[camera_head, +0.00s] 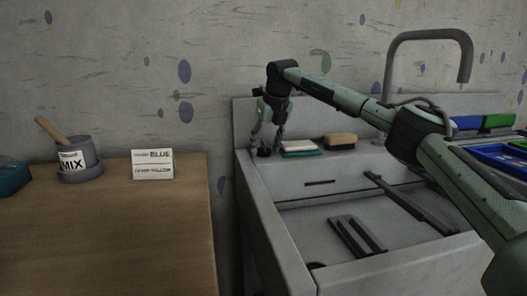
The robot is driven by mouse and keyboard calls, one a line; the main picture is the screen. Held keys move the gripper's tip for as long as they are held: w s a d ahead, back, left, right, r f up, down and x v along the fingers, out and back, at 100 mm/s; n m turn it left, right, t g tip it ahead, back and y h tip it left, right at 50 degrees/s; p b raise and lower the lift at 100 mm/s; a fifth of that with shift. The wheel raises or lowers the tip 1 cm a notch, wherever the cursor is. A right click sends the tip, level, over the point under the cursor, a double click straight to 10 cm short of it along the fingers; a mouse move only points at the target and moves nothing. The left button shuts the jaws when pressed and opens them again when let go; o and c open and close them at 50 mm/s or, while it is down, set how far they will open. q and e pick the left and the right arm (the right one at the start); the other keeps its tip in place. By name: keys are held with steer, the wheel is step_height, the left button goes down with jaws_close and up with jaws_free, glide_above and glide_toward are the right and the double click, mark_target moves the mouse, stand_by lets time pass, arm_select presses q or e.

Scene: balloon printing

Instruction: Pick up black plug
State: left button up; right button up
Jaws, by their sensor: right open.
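A small black object, which looks like the black plug (264,152), sits on the back left corner of the sink's rim (243,168). My right gripper (266,146) points down over it, with its fingers apart on either side of the plug. I cannot tell whether the fingers touch it. My right arm reaches in from the right across the sink. My left gripper is out of view.
A white-topped green sponge (299,148) and a tan brush (341,140) lie right of the gripper. A grey faucet (430,36) rises behind. A wooden table (120,240) at left holds a MIX cup (75,158) and a sign (153,165).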

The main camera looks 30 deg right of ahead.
steer(key=shift+c, duration=0.6)
steer(key=c, duration=0.8)
steer(key=shift+r, duration=0.1)
